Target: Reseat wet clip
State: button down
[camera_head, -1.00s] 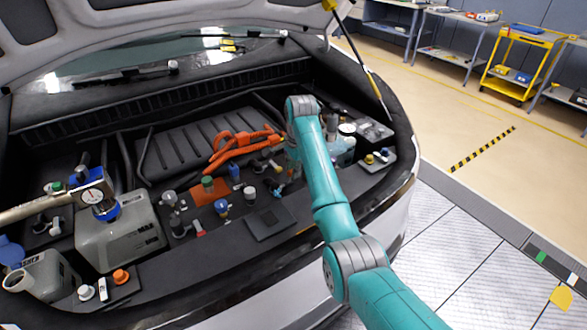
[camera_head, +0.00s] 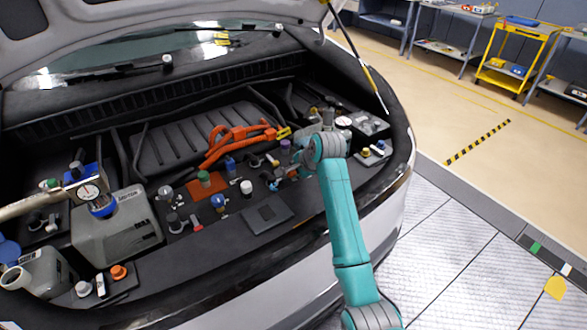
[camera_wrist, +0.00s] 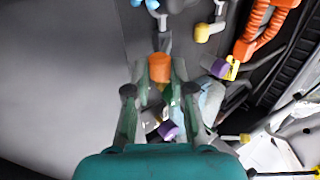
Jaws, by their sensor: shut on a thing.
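My gripper (camera_wrist: 158,85) has its two green fingers on either side of an orange block-like piece (camera_wrist: 159,67) in the wrist view, and is shut on it. I cannot tell whether this orange piece is the wet clip. A grey stem or hose end lies just beyond it. In the head view my arm covers most of the gripper, low over the right part of the engine bay. A purple cap (camera_wrist: 167,130) shows between the fingers, nearer the palm. Another purple cap (camera_wrist: 220,68) with a yellow piece (camera_wrist: 233,66) lies to the right.
Orange cables (camera_head: 236,141) run over the black cover left of my arm. A grey tank (camera_head: 118,230) with a gauge (camera_head: 89,192) stands at left. Several capped fittings fill the bay's middle. A flat dark pad (camera_head: 265,214) lies near the front edge.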

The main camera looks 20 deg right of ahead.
jog(key=shift+s+f+t, duration=0.15)
jog(key=shift+t, duration=0.15)
jog(key=c, duration=1)
grip_release()
jog(key=shift+d, duration=0.1)
jog(key=v, duration=1.2)
jog(key=shift+d+f, duration=0.1)
